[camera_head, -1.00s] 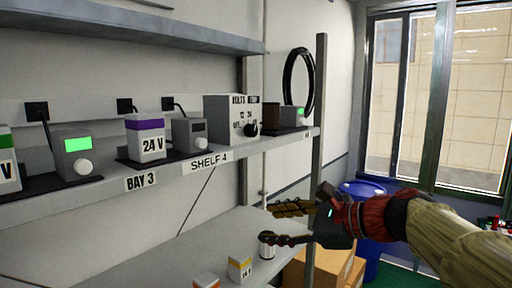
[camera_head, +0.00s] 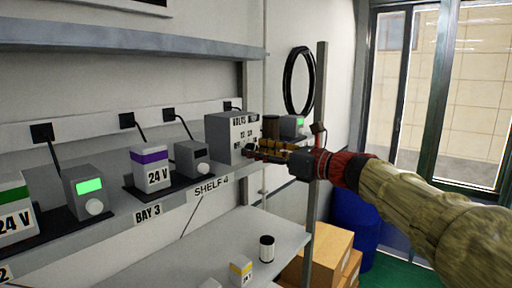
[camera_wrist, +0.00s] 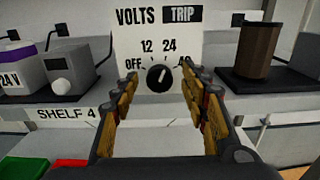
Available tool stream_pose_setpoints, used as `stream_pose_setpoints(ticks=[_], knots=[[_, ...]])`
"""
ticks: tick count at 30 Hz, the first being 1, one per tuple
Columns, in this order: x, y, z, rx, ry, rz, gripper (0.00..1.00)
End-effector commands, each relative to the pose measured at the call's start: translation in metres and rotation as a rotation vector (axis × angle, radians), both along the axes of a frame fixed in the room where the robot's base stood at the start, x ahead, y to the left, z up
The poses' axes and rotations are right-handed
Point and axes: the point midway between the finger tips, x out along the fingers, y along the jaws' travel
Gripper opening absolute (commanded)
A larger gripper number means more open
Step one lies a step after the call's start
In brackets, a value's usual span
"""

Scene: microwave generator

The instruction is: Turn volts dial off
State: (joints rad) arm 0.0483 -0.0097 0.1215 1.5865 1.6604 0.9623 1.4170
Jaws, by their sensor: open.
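The volts box (camera_head: 224,138) is a pale unit on the shelf marked SHELF 4. In the wrist view its face (camera_wrist: 184,42) reads VOLTS, TRIP, OFF, 12, 24 and a partly hidden number at right. The black round volts dial (camera_wrist: 159,78) has a white pointer mark tilted up and to the right. My gripper (camera_wrist: 168,84) is open, with one finger on each side of the dial as seen from the wrist. I cannot tell whether the fingertips touch the panel. In the head view my gripper (camera_head: 252,152) covers the dial.
A brown cylinder (camera_wrist: 258,50) stands on a dark pad right of the box. A grey unit with a knob (camera_head: 192,158) and a purple-topped 24 V block (camera_head: 151,168) stand to its left. A metal post (camera_head: 318,130) rises at the shelf's right end. Cardboard boxes (camera_head: 325,255) sit below.

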Motion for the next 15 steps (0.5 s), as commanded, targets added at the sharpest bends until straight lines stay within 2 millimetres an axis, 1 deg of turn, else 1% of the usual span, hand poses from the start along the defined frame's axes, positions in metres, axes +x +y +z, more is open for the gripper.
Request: stream_pose_setpoints(ticks=[1, 4, 12, 15], knots=[[0.0028, 0.0043, 0.0007, 0.0, 0.0, 0.002, 0.45], [0.0062, 0.0082, 0.0006, -0.001, -0.001, 0.001, 0.45], [0.0073, 0.0095, 0.0002, -0.001, -0.002, 0.0, 0.45], [0.0072, 0.0095, 0.0001, -0.001, -0.002, 0.0, 0.4]])
